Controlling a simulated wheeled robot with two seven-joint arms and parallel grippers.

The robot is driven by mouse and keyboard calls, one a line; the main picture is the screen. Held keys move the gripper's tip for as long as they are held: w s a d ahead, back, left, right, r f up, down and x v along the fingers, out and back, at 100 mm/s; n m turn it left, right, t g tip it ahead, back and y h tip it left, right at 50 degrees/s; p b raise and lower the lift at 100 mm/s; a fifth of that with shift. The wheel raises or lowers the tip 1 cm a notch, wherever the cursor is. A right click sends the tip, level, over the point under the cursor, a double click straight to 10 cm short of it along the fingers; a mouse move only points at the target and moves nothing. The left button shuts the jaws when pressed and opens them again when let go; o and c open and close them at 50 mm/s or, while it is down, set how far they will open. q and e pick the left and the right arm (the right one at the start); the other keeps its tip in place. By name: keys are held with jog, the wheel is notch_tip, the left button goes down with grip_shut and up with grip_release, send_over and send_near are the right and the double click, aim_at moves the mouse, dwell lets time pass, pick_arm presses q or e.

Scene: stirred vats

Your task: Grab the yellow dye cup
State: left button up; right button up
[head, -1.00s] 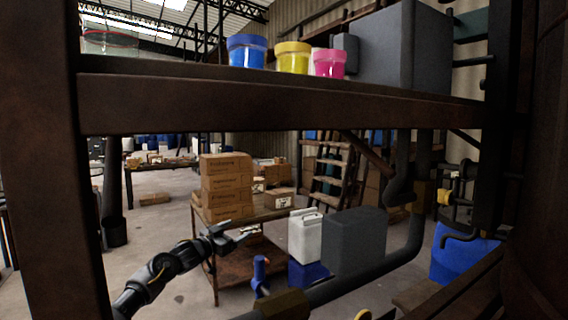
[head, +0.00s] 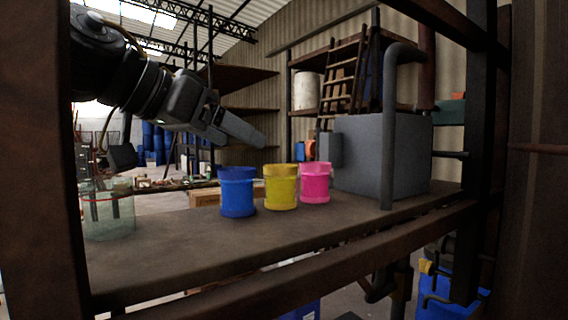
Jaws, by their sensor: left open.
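The yellow dye cup (head: 281,188) stands upright on a brown shelf (head: 180,240), between a blue cup (head: 237,192) on its left and a pink cup (head: 315,183) on its right. The three cups stand in a close row. My left gripper (head: 240,137) reaches in from the upper left and hangs above the blue and yellow cups, apart from them. It is open and nothing shows between its fingers. My right gripper is not in view.
A clear glass vessel (head: 108,212) stands at the shelf's left end. A large grey box (head: 384,155) and a vertical dark pipe (head: 388,130) stand right of the cups. Dark posts frame the shelf on both sides. The shelf in front of the cups is bare.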

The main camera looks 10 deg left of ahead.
aim_at(272, 166)
pick_arm(q)
jog(key=p+x, duration=0.2)
jog(key=x, duration=0.3)
jog(key=shift+w+a+f, duration=0.15)
jog(key=shift+w+f, duration=0.2)
jog(key=shift+w, duration=0.05)
jog(key=p+x, duration=0.4)
jog(key=shift+w+f, duration=0.25)
jog(key=shift+w, duration=0.1)
jog(key=shift+w+f, duration=0.15)
jog(key=shift+f, duration=0.05)
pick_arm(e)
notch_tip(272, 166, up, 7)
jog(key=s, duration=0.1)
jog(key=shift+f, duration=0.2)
